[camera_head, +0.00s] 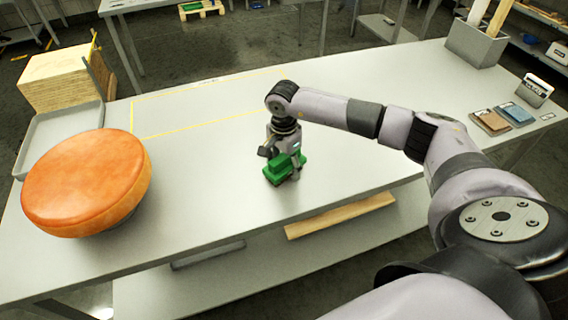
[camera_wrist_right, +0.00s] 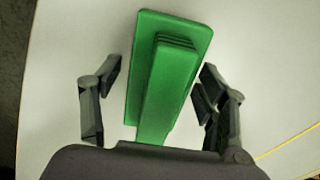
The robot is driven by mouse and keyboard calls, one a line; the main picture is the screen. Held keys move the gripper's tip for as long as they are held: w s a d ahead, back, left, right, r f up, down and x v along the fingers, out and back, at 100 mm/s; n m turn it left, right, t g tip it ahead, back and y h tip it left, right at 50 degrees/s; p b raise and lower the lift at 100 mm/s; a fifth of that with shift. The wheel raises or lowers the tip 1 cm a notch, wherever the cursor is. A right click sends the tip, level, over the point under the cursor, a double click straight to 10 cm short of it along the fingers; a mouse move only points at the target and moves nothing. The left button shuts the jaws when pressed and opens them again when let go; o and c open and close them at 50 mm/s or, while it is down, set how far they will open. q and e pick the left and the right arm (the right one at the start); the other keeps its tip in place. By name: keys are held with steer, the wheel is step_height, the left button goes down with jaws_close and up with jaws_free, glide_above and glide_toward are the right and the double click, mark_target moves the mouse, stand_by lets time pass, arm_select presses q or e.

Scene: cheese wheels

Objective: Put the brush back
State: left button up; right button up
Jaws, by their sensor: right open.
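The green brush (camera_head: 284,168) lies on the grey table (camera_head: 330,215) near its front edge. My right gripper (camera_head: 284,160) is directly over the brush, pointing down. In the right wrist view the green brush (camera_wrist_right: 170,75) lies between the two fingers of my right gripper (camera_wrist_right: 155,100). The fingers are open, with a gap on each side of the brush's raised handle. The underside of the brush is hidden. My left gripper is not in view.
An orange cheese wheel (camera_head: 87,182) stands at the left of the table. A grey tray (camera_head: 40,140) is behind it. A grey bin with long handles (camera_head: 474,45) stands at the far right corner. Small pads (camera_head: 490,122) lie at the right. Yellow lines mark the clear table middle.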

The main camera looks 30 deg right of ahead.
steer(key=shift+r, duration=0.4)
step_height(320, 180, up, 11)
steer(key=b, duration=0.3)
steer(key=shift+f, duration=0.15)
steer(key=shift+r, duration=0.45)
